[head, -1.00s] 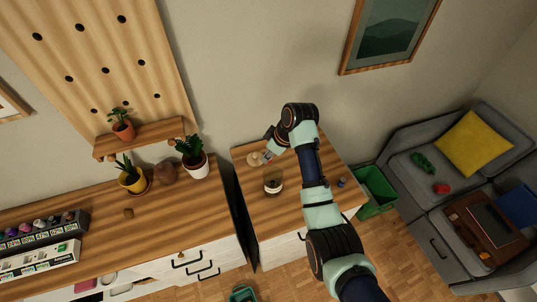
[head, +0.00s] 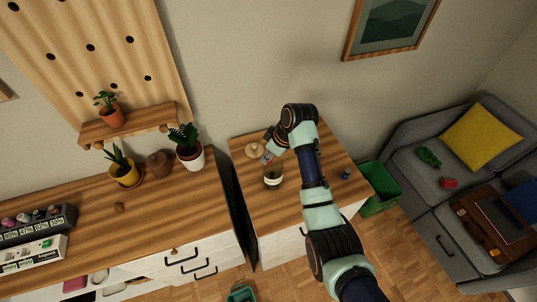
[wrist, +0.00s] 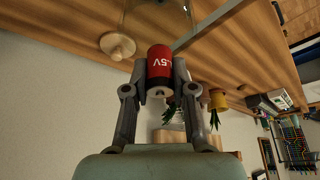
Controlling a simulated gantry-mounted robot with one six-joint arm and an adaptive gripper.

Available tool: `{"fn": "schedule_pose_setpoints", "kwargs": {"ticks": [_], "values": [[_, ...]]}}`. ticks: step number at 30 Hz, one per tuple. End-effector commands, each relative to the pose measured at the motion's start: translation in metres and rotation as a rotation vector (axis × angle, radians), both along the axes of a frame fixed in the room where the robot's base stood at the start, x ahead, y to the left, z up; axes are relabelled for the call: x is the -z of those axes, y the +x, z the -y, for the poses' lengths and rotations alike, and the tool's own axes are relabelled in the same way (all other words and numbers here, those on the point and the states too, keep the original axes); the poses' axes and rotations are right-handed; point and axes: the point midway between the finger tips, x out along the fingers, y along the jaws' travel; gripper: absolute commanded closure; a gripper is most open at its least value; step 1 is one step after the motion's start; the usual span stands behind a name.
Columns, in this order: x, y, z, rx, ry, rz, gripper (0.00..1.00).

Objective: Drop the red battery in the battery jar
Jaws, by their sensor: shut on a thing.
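A red battery (wrist: 159,62) with a black end band and "1.5V" lettering sits between the two fingers of my gripper (wrist: 157,75) in the wrist view. The fingers are shut on it from both sides. In the head view my gripper (head: 267,158) is at the back rim of the clear glass battery jar (head: 273,178), on the wooden desk; the battery is too small to make out there. I cannot tell whether the battery is over the jar's mouth. The jar's round wooden lid (head: 254,150) lies on the desk behind it and also shows in the wrist view (wrist: 117,45).
A green bin (head: 380,190) stands right of the desk. Potted plants (head: 190,147) and a brown pot (head: 158,165) stand on the left cabinet, with a battery rack (head: 35,230) farther left.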

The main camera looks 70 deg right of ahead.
Motion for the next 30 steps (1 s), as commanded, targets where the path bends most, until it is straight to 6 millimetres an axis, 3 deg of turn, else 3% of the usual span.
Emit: {"fn": "schedule_pose_setpoints", "kwargs": {"ticks": [5,6,11,20,30], "values": [[0.0,0.0,0.0,0.0,0.0,0.0,1.0],[0.0,0.0,0.0,0.0,0.0,0.0,0.7],[0.0,0.0,0.0,0.0,0.0,0.0,0.45],[-0.002,-0.001,0.0,0.0,0.0,0.0,0.45],[-0.056,-0.023,-0.001,0.001,-0.003,0.002,0.45]]}}
